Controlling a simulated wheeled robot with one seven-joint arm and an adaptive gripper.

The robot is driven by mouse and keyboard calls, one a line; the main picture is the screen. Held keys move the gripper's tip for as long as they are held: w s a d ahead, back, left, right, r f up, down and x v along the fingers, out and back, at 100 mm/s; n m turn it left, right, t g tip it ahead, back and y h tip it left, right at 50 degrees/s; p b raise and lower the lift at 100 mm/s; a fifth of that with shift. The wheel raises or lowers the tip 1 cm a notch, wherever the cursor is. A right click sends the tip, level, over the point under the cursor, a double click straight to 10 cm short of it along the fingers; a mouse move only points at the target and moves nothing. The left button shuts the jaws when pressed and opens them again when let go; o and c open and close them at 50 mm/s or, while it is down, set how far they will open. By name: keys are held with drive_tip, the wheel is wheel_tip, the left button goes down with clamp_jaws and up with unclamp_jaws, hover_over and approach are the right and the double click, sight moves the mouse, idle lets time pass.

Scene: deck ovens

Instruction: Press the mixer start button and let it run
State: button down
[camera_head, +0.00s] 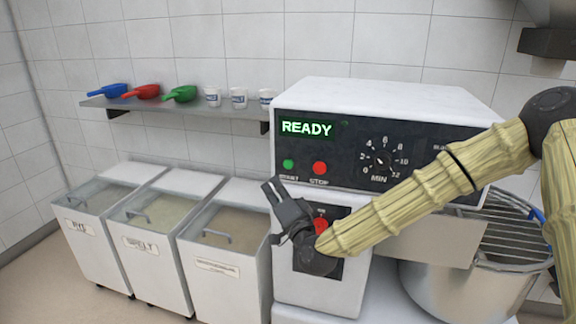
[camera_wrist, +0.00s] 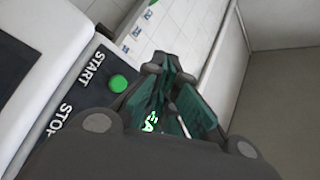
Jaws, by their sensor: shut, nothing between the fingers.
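The mixer (camera_head: 410,97) has a black front panel with a display (camera_head: 306,128) that reads READY in green. The green start button (camera_head: 288,164) sits at the panel's lower left, left of the red stop button (camera_head: 319,168). My gripper (camera_head: 271,190) is shut and empty, just below and left of the start button and apart from it. In the wrist view the green button (camera_wrist: 118,83), labelled START, lies left of my gripper's fingers (camera_wrist: 163,68). The STOP label is partly cut off by my gripper there.
A timer dial (camera_head: 381,161) is on the panel. A red knob (camera_head: 320,226) on the lower panel is partly hidden behind my arm. A steel bowl (camera_head: 455,292) with a wire guard stands at right. Lidded flour bins (camera_head: 100,245) stand at left, under a shelf (camera_head: 190,110) with scoops and cups.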

sight(288, 164)
drive_tip(key=shift+w+d, duration=0.4)
drive_tip(key=shift+w, duration=0.8)
drive_tip(key=shift+w+d, duration=0.35)
drive_tip(key=shift+w, duration=0.8)
drive_tip(key=shift+w+d, duration=0.4)
drive_tip(key=shift+w, duration=0.8)
drive_tip(key=shift+w, duration=0.2)
drive_tip(key=shift+w+d+b, duration=0.15)
drive_tip(key=shift+w+b, duration=0.05)
drive_tip(key=shift+b, duration=0.1)
drive_tip(key=shift+w+d, duration=0.1)
drive_tip(key=shift+w, duration=0.35)
drive_tip(key=shift+s, duration=0.15)
drive_tip(key=shift+s+a+b, duration=0.25)
drive_tip(key=shift+s+b, duration=0.1)
drive_tip(key=shift+s, duration=0.35)
